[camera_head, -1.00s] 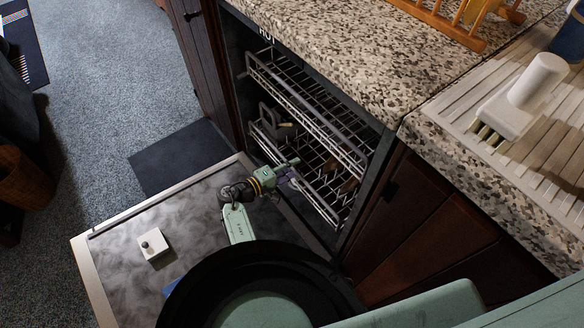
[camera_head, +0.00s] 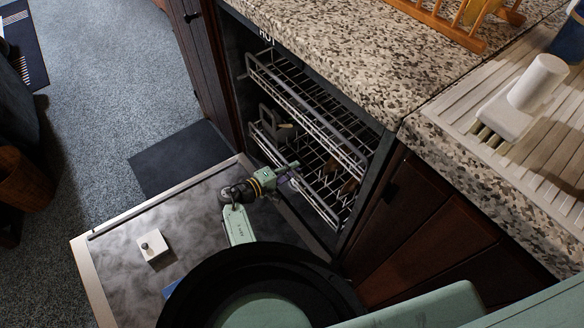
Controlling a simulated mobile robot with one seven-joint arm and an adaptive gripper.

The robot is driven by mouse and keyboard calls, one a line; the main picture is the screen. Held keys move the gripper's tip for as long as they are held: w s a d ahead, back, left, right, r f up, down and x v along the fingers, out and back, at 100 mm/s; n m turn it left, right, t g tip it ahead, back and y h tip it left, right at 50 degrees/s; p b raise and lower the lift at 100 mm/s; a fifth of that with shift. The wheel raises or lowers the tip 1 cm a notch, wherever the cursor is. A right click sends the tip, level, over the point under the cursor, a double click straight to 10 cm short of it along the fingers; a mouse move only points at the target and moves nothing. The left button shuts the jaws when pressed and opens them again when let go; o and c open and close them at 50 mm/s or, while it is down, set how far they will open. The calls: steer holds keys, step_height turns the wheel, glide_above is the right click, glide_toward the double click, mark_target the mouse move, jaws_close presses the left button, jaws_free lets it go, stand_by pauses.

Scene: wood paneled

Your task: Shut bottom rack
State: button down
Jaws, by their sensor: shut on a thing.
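The bottom rack (camera_head: 324,203) is a light wire basket low in the open dishwasher, below the upper rack (camera_head: 310,108). It appears to sit mostly inside the tub, with its front side near the opening. My gripper (camera_head: 289,171) is at the middle of the bottom rack's front side, shut on the rack's front wire. My arm reaches over the lowered door, and the fingertips are small and partly hard to make out. A grey cutlery holder (camera_head: 272,119) and brownish items (camera_head: 348,186) are in the bottom rack.
The dishwasher door (camera_head: 112,238) lies open and flat, with a small white box-like part (camera_head: 151,246) on it. A speckled stone counter (camera_head: 352,52) overhangs the opening. A dark mat (camera_head: 178,158) lies on the carpet to the left. Wooden cabinets (camera_head: 410,215) stand at the right.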

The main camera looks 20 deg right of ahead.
stand_by(0.4)
steer(key=shift+r+b+x, duration=0.2)
steer(key=shift+b+x, duration=0.55)
steer(key=shift+x, duration=0.85)
steer(key=shift+w+d+r, duration=0.1)
steer(key=shift+r, duration=0.05)
steer(key=c, duration=1.8)
jaws_free()
steer(key=shift+d, duration=0.1)
steer(key=shift+o, duration=0.6)
